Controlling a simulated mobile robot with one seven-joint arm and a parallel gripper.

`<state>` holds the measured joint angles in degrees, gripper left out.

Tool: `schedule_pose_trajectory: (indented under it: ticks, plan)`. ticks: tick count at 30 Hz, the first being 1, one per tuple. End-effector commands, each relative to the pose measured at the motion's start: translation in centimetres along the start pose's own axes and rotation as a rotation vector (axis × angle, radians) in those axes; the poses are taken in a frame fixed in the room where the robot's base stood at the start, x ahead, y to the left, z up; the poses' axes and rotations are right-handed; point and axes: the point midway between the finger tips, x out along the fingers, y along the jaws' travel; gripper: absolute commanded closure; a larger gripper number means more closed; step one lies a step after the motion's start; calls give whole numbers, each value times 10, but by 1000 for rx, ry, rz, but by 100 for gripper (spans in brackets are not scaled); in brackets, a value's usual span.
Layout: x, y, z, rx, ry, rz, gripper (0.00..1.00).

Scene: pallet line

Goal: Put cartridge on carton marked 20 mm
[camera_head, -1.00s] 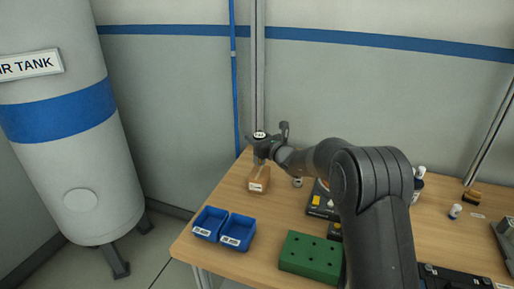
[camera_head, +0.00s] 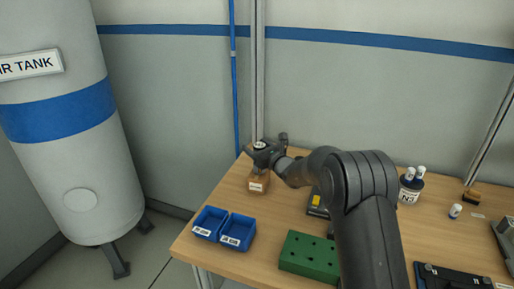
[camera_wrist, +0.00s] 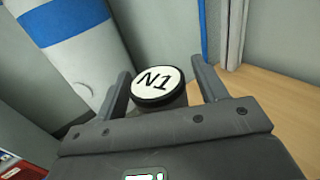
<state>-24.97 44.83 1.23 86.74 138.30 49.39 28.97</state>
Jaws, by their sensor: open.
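The cartridge has a round white top marked N1 and a dark rim; it shows in the wrist view (camera_wrist: 158,84) between my gripper's fingers (camera_wrist: 165,88). The fingers are open, with a gap on each side of the cap. In the head view my gripper (camera_head: 264,158) is low over a brown carton (camera_head: 258,184), and the white cap (camera_head: 260,146) shows at its top. The carton stands near the table's back left corner, and its white front label is too small to read. The cartridge's lower part and its contact with the carton are hidden.
Two blue bins (camera_head: 222,242) stand at the table's left edge. A green block with holes (camera_head: 310,257) is in front. A white-labelled pot (camera_head: 410,190), a small bottle (camera_head: 455,211) and a black tray (camera_head: 440,283) lie right of my arm. Wall stands close behind.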

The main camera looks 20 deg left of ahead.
Motion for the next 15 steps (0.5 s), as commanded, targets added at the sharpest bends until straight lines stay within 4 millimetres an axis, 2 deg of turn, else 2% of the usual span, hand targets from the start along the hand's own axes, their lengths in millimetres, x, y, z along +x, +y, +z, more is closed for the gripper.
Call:
schedule_pose_trajectory:
  ticks: [8, 11, 15]
  plan:
    - [0, 0, 4, -1, -1, 0, 35]
    - [-9, -1, 4, 0, 1, -2, 35]
    - [-32, -1, 4, 1, 0, -3, 35]
